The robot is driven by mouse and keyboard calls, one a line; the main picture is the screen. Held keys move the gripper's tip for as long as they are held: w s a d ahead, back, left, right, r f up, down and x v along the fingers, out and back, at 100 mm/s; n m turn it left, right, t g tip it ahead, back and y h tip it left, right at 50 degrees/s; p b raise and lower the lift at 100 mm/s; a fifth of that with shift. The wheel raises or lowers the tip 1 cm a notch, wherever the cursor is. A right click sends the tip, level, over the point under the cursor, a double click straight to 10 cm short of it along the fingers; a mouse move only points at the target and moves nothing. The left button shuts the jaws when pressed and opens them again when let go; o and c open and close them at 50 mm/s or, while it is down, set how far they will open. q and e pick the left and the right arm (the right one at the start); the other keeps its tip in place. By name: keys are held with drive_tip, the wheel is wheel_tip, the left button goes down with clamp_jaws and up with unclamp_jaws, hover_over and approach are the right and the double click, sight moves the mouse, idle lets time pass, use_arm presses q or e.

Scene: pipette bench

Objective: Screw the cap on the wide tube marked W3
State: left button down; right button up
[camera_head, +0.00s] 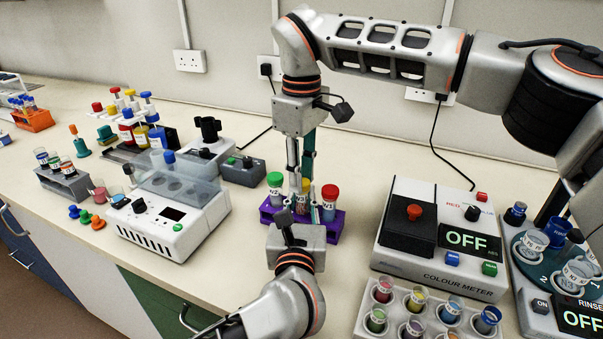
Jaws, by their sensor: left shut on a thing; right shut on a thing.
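A purple rack (333,231) near the bench middle holds wide tubes. The left tube (274,193) has a green cap (275,179) and the right tube (328,209) a red cap (330,192). The middle tube (301,203) stands between them; its label cannot be read. My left gripper (299,216) reaches in from the front, shut at the middle tube, with its fingertips largely hidden. My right gripper (301,182) points straight down over the middle tube, its fingers shut around a cap mostly hidden between them. I cannot tell whether cap and tube touch.
A colour meter (437,276) reading OFF stands to the right, with a tray of coloured cups (408,315) before it. A white lidded machine (184,238) stands to the left. A small grey box (243,171) sits behind the rack.

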drive_tip(key=m, duration=0.4)
drive_tip(key=o, duration=0.7)
drive_tip(key=shift+r, duration=0.1)
drive_tip(key=shift+r, duration=2.2)
drive_tip(key=shift+c, duration=0.6)
